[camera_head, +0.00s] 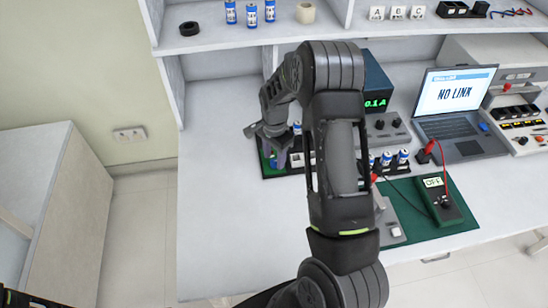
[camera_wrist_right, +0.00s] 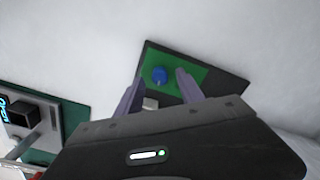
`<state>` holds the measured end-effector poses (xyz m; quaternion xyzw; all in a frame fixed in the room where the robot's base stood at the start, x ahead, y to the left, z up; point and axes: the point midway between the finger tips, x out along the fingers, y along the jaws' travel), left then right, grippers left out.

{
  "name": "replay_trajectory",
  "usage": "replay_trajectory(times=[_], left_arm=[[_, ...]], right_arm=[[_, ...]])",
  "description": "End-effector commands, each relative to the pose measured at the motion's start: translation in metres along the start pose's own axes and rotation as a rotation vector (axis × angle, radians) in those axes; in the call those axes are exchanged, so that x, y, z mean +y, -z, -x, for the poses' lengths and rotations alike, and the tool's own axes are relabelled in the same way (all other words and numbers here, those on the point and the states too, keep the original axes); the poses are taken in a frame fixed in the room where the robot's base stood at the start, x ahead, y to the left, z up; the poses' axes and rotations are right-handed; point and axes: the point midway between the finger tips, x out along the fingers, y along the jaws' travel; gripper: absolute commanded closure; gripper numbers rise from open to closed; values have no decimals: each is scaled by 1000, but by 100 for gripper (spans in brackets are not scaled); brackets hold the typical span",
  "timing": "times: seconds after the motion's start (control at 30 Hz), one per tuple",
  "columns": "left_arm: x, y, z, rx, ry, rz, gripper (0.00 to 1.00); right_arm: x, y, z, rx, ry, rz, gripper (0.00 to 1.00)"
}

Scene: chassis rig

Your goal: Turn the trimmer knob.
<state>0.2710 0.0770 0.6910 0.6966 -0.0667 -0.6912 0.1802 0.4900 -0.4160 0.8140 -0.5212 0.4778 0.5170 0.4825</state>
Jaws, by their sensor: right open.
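The trimmer knob (camera_wrist_right: 159,75) is a small blue round knob on a green board set in a dark base (camera_wrist_right: 225,87). In the right wrist view it appears in the gap between the fingertips of my right gripper (camera_wrist_right: 159,79). The fingers are open and apart, with no visible contact; their height above the knob is hard to judge. In the head view my right gripper (camera_head: 273,150) is over the dark base (camera_head: 270,174) on the white bench, and it and my arm hide most of the board and the knob.
A laptop (camera_head: 458,100) reading "NO LINK" stands at the right. A meter (camera_head: 438,199) reading "OFF" lies on a green mat (camera_head: 470,216). A power supply (camera_head: 374,90) stands behind my arm. Shelves (camera_head: 225,38) rise at the back. The bench's front left is clear.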

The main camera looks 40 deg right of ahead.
Motion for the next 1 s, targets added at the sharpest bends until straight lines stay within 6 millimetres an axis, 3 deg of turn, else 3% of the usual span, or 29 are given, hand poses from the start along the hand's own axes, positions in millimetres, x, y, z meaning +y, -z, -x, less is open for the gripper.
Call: replay_trajectory(times=[0.17, 0.43, 1.0], left_arm=[[1, 0, 3, -1, 1, 1, 50], [1, 0, 3, -1, 1, 1, 50], [1, 0, 3, -1, 1, 1, 50]], right_arm=[[0, 0, -15, 0, 0, -1, 55], [0, 0, -17, 0, 1, 0, 55], [0, 0, -17, 0, 1, 0, 100]])
